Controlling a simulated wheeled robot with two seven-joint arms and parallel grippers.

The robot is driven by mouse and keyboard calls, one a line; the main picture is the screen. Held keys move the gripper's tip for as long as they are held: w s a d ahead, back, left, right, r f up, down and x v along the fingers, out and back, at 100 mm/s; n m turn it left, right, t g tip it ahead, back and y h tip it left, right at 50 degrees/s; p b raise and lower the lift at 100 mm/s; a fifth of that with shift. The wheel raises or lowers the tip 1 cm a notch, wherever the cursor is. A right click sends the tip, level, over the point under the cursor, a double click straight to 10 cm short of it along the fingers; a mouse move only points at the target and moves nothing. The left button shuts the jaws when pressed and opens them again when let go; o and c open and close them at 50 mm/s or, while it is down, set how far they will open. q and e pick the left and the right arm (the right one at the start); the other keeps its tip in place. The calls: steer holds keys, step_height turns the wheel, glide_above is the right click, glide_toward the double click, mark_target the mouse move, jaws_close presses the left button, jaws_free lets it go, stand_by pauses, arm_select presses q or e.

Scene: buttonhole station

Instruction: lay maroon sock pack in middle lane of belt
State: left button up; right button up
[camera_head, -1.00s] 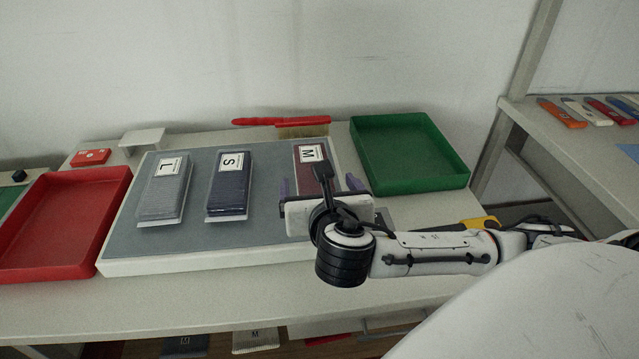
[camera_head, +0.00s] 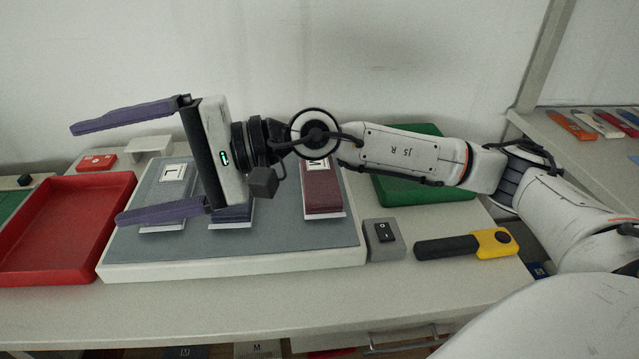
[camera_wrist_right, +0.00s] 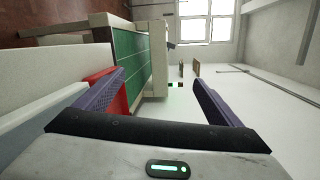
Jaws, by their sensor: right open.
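The maroon sock pack (camera_head: 322,192) lies on the grey mat (camera_head: 285,240) at its right side, its white label partly hidden behind my right arm. My right gripper (camera_head: 95,175) is open and empty, held above the left part of the mat with its purple fingers pointing left. It also shows in the right wrist view (camera_wrist_right: 158,82) with nothing between the fingers. The green belt (camera_wrist_right: 130,62) with pale lane lines shows ahead in the right wrist view. In the head view only a green corner of it (camera_head: 12,203) shows at the left edge. My left gripper is not in view.
A grey pack (camera_head: 172,176) and a navy pack (camera_head: 236,212) lie on the mat, partly covered by my gripper. A red tray (camera_head: 62,225) stands left of the mat. A green tray (camera_head: 420,190) is behind my arm. A switch box (camera_head: 384,240) and a yellow-black tool (camera_head: 465,245) lie at right.

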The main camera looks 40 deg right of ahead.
steer(key=w+d+f+n+g+h, duration=0.1)
steer(key=d+f+n+g+h, duration=0.15)
steer(key=d+f+h, duration=0.35)
steer(key=m+h+b, duration=0.1)
steer(key=h, duration=1.1)
glide_toward(320, 174)
steer(key=shift+w+d+f+g, duration=0.15)
steer(key=shift+w+f+g, duration=0.2)
steer(key=shift+w, duration=0.2)
steer(key=shift+w+d+f+g, duration=0.2)
steer(key=shift+w+f, duration=0.1)
steer(key=shift+w, duration=0.25)
steer(key=x, duration=0.6)
steer(key=shift+s+a+f, duration=0.1)
steer(key=shift+s+f, duration=0.2)
steer(key=shift+f, duration=0.05)
steer(key=shift+r, duration=0.1)
steer(key=c, duration=1.3)
